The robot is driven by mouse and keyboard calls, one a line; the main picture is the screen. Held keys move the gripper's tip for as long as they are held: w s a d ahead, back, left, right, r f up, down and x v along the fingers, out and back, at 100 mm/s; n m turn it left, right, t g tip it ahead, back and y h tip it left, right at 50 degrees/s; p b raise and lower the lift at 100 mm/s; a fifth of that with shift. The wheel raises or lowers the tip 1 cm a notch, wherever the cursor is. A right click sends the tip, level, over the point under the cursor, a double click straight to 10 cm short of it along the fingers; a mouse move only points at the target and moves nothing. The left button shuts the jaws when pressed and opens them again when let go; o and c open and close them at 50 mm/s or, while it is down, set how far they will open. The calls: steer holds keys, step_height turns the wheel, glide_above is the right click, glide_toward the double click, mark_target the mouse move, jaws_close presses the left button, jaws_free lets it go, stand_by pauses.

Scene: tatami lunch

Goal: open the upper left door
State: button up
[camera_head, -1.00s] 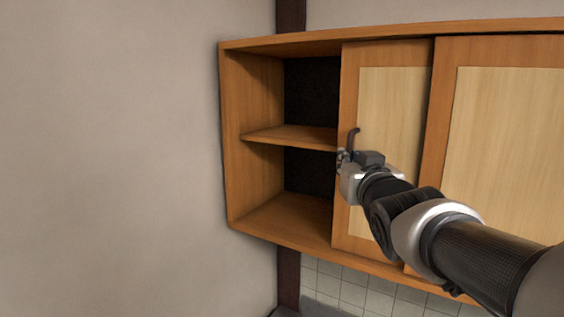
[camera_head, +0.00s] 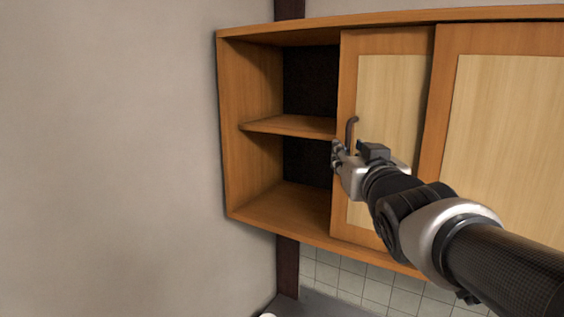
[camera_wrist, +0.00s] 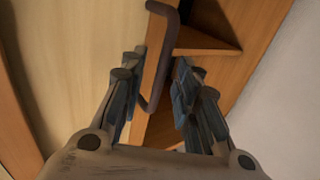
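The upper left door (camera_head: 390,95) is a light wood panel in an orange wood frame. It stands slid to the right, and the cabinet's left section is exposed. Its dark curved handle (camera_head: 351,130) is on the door's left edge. My gripper (camera_head: 337,152) is at the handle's lower part. In the wrist view my gripper (camera_wrist: 158,88) is open, with the handle (camera_wrist: 171,55) between its fingers. The right finger is close to the handle and a gap shows at the left finger. Whether either touches it I cannot tell.
The open section has a middle shelf (camera_head: 290,125) and a dark back. A second door (camera_head: 510,140) is to the right. A plain wall (camera_head: 110,150) is at the left. Tiles (camera_head: 345,278) and part of a dark counter (camera_head: 315,303) show below the cabinet.

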steer(key=s, duration=1)
steer(key=shift+w, duration=0.1)
steer(key=s+d+f+m+g+h+b, duration=0.1)
steer(key=s+f+g+b, duration=0.35)
steer(key=f, duration=0.85)
steer(key=s+d+f+g+h+b, duration=0.1)
steer(key=s+f+g+b, duration=0.3)
steer(key=f, duration=0.9)
steer(key=s+a+f+g+y+b, duration=0.1)
steer(key=s+a+f+g+b, duration=0.1)
steer(key=s+f, duration=0.4)
steer(key=s+a+f+n+g+y+b, duration=0.1)
steer(key=s+f+b, duration=0.4)
steer(key=f, duration=0.6)
steer(key=shift+s+a+f+g, duration=0.4)
steer(key=shift+s+a+g, duration=0.1)
steer(key=shift+s+g, duration=0.55)
